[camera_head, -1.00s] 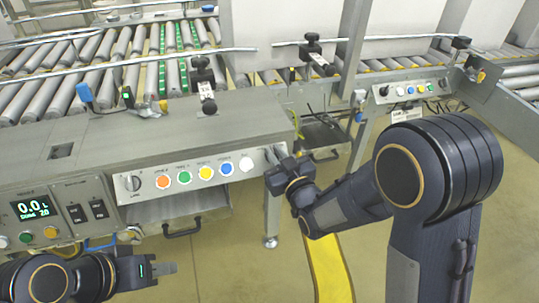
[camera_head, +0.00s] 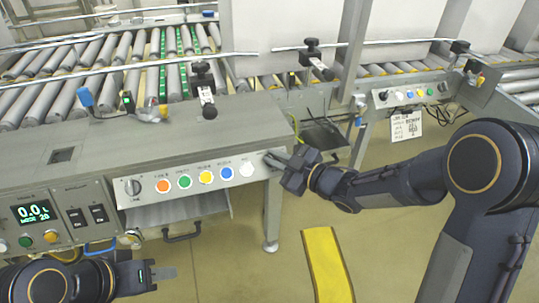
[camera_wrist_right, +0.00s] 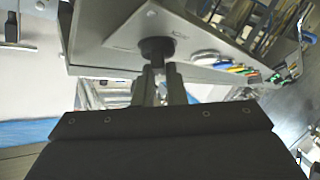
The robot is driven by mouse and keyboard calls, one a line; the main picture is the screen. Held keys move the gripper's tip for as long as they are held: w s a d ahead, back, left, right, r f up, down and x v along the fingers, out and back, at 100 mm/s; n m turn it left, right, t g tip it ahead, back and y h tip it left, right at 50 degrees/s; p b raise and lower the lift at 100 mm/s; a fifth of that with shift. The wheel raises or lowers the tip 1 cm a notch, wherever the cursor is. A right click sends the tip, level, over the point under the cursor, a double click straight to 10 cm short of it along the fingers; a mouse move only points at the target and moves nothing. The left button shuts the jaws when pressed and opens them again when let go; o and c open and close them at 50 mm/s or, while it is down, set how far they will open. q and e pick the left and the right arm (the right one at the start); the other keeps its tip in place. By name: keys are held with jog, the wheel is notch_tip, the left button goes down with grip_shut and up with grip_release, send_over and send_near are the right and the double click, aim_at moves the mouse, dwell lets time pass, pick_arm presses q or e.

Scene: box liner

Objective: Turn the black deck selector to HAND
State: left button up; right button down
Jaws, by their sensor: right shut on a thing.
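The black deck selector (camera_wrist_right: 157,48) is a round dark knob on a grey plate in the right wrist view. My right gripper (camera_wrist_right: 159,72) is shut on it, with a finger on each side. In the head view, the right gripper (camera_head: 273,158) reaches the right end of the button panel, just right of the white button (camera_head: 246,169). The knob is hidden there behind the fingers, and I cannot read its position or the HAND mark. My left gripper (camera_head: 163,272) is low at the lower left, away from the panel; its finger gap is not clear.
A second rotary switch (camera_head: 133,187) sits at the left end of the row of coloured buttons. A display panel (camera_head: 33,212) is further left. Roller conveyors (camera_head: 60,80) lie behind. A yellow floor strip (camera_head: 327,262) lies below the right arm; open floor surrounds it.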

jog(key=shift+s+f, duration=0.1)
jog(key=shift+f, duration=0.35)
jog(key=c, duration=1.5)
grip_release()
jog(key=shift+w+r, duration=0.2)
jog(key=shift+p+v, duration=1.15)
jog(key=shift+v, duration=2.75)
jog(key=shift+r, duration=0.15)
